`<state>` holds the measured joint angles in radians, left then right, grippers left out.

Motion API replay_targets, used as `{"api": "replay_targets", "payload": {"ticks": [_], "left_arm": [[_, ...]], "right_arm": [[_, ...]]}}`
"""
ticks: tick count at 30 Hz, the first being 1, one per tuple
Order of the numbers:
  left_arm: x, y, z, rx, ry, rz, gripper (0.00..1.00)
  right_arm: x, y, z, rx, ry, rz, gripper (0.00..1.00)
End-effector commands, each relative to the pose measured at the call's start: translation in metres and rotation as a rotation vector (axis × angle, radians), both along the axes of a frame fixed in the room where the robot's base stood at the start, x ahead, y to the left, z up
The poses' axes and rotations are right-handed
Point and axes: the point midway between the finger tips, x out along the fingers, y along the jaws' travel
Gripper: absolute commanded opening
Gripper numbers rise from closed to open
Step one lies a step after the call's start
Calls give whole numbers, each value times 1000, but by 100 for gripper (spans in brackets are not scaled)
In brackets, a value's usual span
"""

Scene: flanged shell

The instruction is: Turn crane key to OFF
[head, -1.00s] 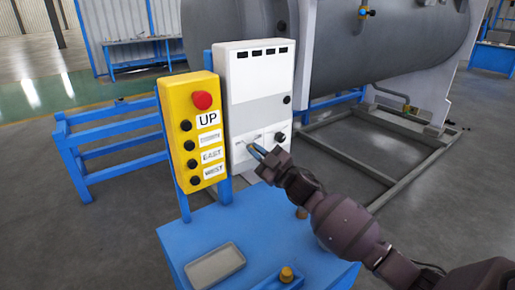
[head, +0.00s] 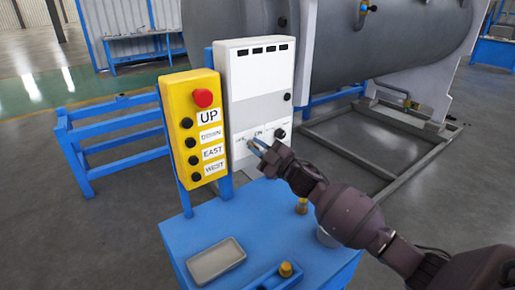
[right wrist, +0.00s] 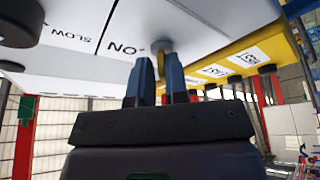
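The white control box (head: 262,88) stands upright at the back of the blue table. Its lower face carries ON, OFF and SLOW lettering. In the right wrist view a small brass-coloured crane key (right wrist: 161,62) sticks out of the white panel (right wrist: 90,20) beside the word ON. My right gripper (head: 257,146) is at the lower front of the box. In the right wrist view its two blue fingers (right wrist: 158,72) stand apart, with the key between their tips. I see no clear grip on the key. My left gripper is not in view.
A yellow button box (head: 193,130) with a red knob stands close to the left of the white box. A grey tray (head: 216,261) and a brass-topped knob (head: 286,269) are on the blue table (head: 185,235). A large grey tank (head: 390,50) stands behind.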

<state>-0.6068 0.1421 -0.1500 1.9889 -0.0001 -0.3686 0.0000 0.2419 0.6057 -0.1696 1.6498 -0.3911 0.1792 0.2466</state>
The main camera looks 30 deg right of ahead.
Motion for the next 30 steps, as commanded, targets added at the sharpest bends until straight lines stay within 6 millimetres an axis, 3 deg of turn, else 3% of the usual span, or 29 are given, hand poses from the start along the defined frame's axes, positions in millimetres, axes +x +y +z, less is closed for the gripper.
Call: {"api": "replay_targets", "payload": {"ticks": [3,14,30], "left_arm": [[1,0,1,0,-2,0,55],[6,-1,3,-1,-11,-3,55],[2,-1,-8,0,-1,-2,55]], "right_arm": [[0,3,2,1,-3,5,32],[-4,0,-3,1,1,4,32],[-77,-32,-26,0,2,6,32]]}}
